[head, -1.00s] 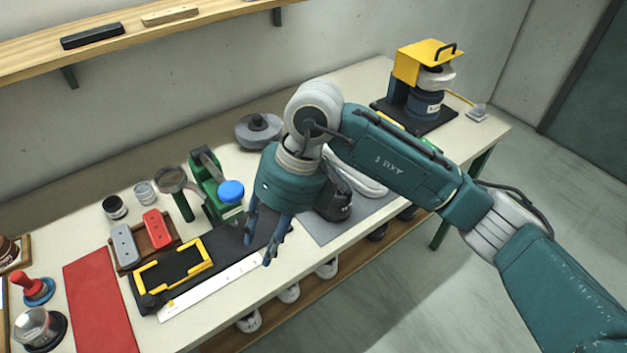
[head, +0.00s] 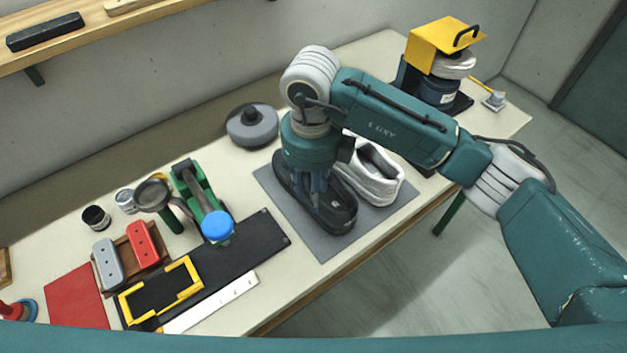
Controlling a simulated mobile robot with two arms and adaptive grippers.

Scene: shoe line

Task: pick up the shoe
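A black shoe (head: 343,218) lies on a grey mat (head: 322,251) near the front of the bench. A white shoe (head: 385,186) stands just right of it on the same mat. My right gripper (head: 318,200) points down over the middle of the black shoe, its fingers at the shoe's opening. The fingers overlap the dark shoe, so I cannot tell whether they touch or grip it. My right wrist hides part of the black shoe, and my arm covers part of the white one. My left gripper is not in view.
Left of the mat are a black board (head: 250,243) with a yellow frame, a white ruler (head: 212,302) and a green tool with a blue knob (head: 218,225). A grey round weight (head: 252,125) stands behind. A yellow-topped machine (head: 440,45) stands at the right end.

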